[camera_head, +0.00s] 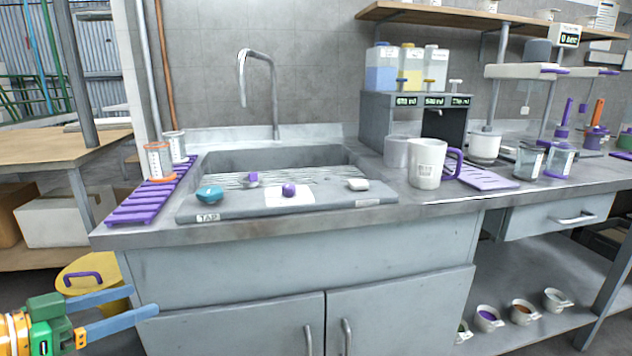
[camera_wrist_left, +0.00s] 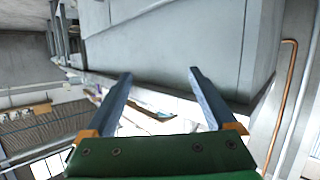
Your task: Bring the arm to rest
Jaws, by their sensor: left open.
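My left gripper (camera_head: 150,302) is at the lower left of the head view, in front of the sink cabinet and below the counter top. Its two blue fingers are spread apart with nothing between them. In the left wrist view the gripper (camera_wrist_left: 158,75) also shows open and empty, with the grey cabinet (camera_wrist_left: 185,40) beyond the fingers. My right gripper is in neither view.
The counter holds a sink (camera_head: 280,165), a purple rack (camera_head: 140,205), a white pitcher (camera_head: 428,165) and a dispenser (camera_head: 400,115). A yellow bin (camera_head: 85,270) stands behind my left gripper. Measuring cups (camera_head: 488,318) sit on the lower shelf.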

